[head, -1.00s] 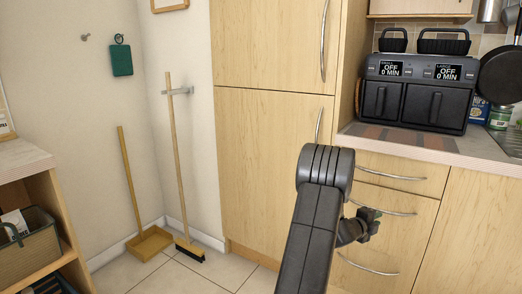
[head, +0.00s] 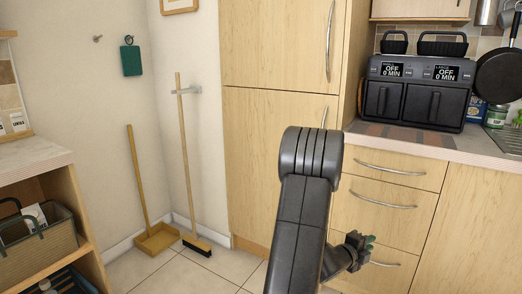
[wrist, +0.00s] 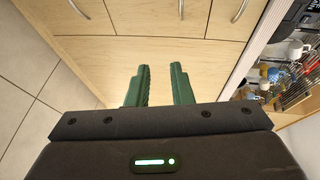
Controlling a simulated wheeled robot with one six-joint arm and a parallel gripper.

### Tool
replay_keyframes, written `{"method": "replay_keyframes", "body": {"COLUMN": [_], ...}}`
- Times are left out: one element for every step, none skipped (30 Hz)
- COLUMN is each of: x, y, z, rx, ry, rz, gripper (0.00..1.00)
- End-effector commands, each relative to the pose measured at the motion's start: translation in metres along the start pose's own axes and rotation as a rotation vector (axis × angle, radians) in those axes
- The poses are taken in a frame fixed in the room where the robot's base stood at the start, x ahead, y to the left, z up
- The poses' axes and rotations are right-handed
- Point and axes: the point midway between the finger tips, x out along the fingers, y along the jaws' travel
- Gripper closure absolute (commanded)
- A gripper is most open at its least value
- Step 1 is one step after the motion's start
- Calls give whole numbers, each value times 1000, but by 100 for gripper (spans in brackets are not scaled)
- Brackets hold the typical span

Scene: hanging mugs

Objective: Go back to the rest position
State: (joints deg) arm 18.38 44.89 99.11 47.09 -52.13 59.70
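My gripper (head: 366,244) is in front of the wooden drawers below the counter in the head view, low and right of my dark arm. In the wrist view my gripper (wrist: 161,86) shows two green fingers with a gap between them, and nothing is held there. The drawer fronts (wrist: 150,50) lie beyond the fingertips. In the wrist view a white mug-like item (wrist: 296,49) shows at the right edge, too small to be sure of.
Drawers (head: 385,190) with curved handles stand close to my gripper. A black air fryer (head: 415,95) sits on the counter. A broom (head: 186,160) and dustpan (head: 155,238) stand at the left wall. A shelf with a basket (head: 38,240) is at far left. Tiled floor between is free.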

Motion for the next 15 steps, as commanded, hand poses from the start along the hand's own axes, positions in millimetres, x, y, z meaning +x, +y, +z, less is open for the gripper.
{"method": "replay_keyframes", "body": {"x": [-10,-15,-22,-28,-33,-40,-46,-53,-61,-67,-73,-81,-87,-93,-101], "y": [1,2,3,4,6,7,7,7,6,6,6,6,7,7,6], "z": [-4,-6,-9,-11,-13,-16,-14,-14,-14,-14,-13,-14,-14,-13,-14], "rx": [-3,-3,-2,-3,-3,-3,-2,-2,-1,-1,-1,-1,-1,0,-1], "ry": [-1,-2,-2,-2,-2,-1,-3,-4,-4,-3,-4,-4,-4,-4,-4], "rz": [1,1,1,1,2,2,1,0,-1,0,0,-1,0,0,-1], "gripper": [80,80,80,80,80,80,80,80,80,80,80,80,80,80,80]}}
